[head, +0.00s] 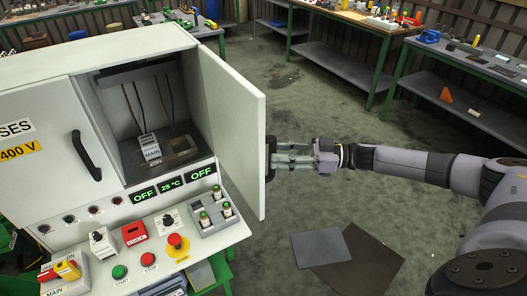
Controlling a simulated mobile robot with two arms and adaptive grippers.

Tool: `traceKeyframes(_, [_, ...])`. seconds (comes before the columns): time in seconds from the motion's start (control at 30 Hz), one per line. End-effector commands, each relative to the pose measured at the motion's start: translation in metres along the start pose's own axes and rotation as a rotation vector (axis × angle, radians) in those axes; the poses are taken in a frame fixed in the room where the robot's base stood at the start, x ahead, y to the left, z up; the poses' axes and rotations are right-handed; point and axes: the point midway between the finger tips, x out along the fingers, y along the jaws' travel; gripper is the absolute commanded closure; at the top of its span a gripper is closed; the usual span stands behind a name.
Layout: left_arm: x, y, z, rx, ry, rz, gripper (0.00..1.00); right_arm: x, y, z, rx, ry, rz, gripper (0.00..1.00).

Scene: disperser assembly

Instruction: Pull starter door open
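The starter door (236,130) is a white panel on the right side of the cabinet. It stands swung open, and the compartment behind it shows. Its dark handle (270,172) is on the outer face, near the free edge. My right gripper (277,157) is at this handle, with its fingers reaching to it from the right. The fingers look a little apart. Whether they are closed on the handle is too small to tell. My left gripper is not in view.
A closed left cabinet door (42,150) has a dark handle. A control panel (140,252) with buttons and knobs juts out below. Flat plates (323,249) lie on the floor. Workbenches (463,62) line the back; floor between is clear.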

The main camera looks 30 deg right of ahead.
Motion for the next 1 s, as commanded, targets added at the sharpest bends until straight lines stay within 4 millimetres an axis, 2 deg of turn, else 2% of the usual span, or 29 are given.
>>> traceKeyframes(0.1, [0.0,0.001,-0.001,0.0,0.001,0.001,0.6,-0.026,0.002,0.001,0.001,-0.004,0.005,0.64])
traceKeyframes(0.33, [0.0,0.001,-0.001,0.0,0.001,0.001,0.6,-0.058,0.004,0.0,0.001,-0.002,0.005,0.64])
traceKeyframes(0.5, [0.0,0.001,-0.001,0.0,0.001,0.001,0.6,-0.065,0.004,-0.001,0.0,0.0,0.004,0.64])
traceKeyframes(1.0, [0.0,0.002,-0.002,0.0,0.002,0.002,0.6,-0.064,0.005,0.0,-0.001,0.0,0.005,0.64])
